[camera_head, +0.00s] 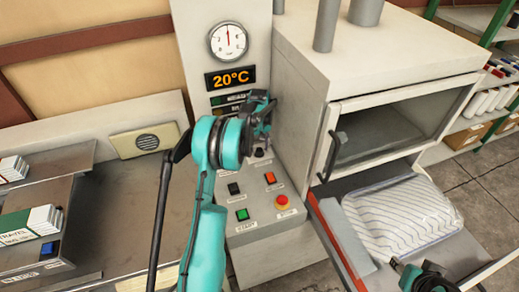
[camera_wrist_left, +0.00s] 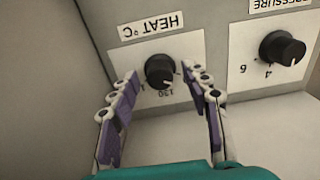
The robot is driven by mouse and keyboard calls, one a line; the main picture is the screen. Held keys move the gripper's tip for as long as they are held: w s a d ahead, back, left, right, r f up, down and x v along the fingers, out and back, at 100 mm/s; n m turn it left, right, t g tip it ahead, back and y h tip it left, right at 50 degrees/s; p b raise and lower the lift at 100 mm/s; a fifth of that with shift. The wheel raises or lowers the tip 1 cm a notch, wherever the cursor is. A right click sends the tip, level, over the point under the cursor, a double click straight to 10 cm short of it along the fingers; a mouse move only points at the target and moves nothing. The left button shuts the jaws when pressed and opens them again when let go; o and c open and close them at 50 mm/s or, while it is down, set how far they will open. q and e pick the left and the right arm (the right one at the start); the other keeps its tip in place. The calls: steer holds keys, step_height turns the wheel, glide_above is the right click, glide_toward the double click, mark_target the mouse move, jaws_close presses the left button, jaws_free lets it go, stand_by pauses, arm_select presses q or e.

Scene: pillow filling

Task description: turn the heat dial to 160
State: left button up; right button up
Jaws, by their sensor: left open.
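The heat dial (camera_wrist_left: 160,71) is a black knob on a white scale plate under an upside-down "HEAT °C" label in the left wrist view. The number 130 shows by its lower edge; the rest of the scale is partly hidden or too small to read. My left gripper (camera_wrist_left: 160,118) is open, with one finger on each side of the dial in the picture; I see no clear contact. In the head view my left gripper (camera_head: 264,112) is at the control panel (camera_head: 245,165), and the arm hides the heat dial. The display (camera_head: 230,78) reads 20°C.
A pressure dial (camera_wrist_left: 282,48) sits beside the heat dial. Red, green and black buttons and a red emergency button (camera_head: 282,201) lie lower on the panel. An oven-like cabinet (camera_head: 330,80) stands right, with a striped pillow (camera_head: 405,215) before it. Part of my right arm shows at bottom right.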

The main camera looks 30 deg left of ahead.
arm_select(q)
jaws_close()
steer(key=shift+m, duration=0.3)
steer(key=m, duration=0.4)
steer(key=shift+m, duration=0.3)
steer(key=m, duration=0.4)
steer(key=shift+m, duration=0.3)
steer(key=m, duration=1)
steer(key=shift+m, duration=0.3)
steer(key=shift+m+b, duration=0.3)
steer(key=shift+m, duration=1.4)
